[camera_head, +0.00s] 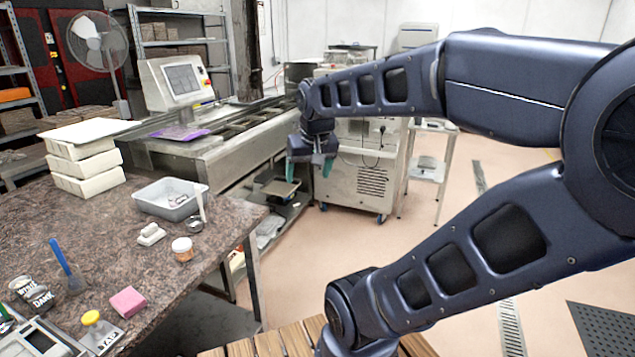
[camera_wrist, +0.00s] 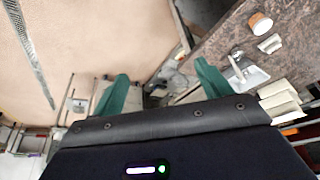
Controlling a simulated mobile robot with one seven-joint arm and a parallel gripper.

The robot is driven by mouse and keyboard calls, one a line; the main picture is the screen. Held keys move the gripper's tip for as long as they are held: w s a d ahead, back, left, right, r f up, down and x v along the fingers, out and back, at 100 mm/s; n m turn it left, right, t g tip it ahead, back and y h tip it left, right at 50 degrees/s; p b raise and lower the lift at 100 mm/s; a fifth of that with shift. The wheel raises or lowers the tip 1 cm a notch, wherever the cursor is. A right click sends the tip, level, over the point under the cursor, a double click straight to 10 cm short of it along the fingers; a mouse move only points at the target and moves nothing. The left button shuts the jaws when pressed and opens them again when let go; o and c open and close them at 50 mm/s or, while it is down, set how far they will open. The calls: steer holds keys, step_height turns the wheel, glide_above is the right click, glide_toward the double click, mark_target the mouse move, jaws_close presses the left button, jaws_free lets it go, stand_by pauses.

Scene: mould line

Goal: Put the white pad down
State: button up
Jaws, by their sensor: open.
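A small white pad (camera_head: 151,234) lies on the brown speckled table (camera_head: 95,222), between the grey tray and a small jar. It also shows in the wrist view (camera_wrist: 270,44), at the upper right. My gripper (camera_head: 309,172) hangs beyond the table's right edge, well apart from the pad and in front of the pale machine. Its two green fingers are spread in the wrist view (camera_wrist: 160,82), with nothing between them.
A grey tray (camera_head: 170,208) holds some items near the table's right edge. A jar (camera_head: 183,249), a pink block (camera_head: 128,302), a yellow-topped item and cans stand nearer. White blocks (camera_head: 84,168) are stacked at the back left. The floor (camera_head: 440,240) right of the table is mostly clear.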

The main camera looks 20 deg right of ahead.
steer(key=shift+s+d+f+n, duration=0.15)
steer(key=shift+s+f, duration=0.1)
steer(key=shift+s, duration=0.3)
steer(key=shift+s+d+f+n, duration=0.1)
steer(key=shift+s+d+f, duration=0.15)
steer(key=shift+s, duration=0.35)
steer(key=shift+s+d+f+n, duration=0.1)
steer(key=shift+s+f, duration=0.2)
steer(key=shift+s, duration=0.25)
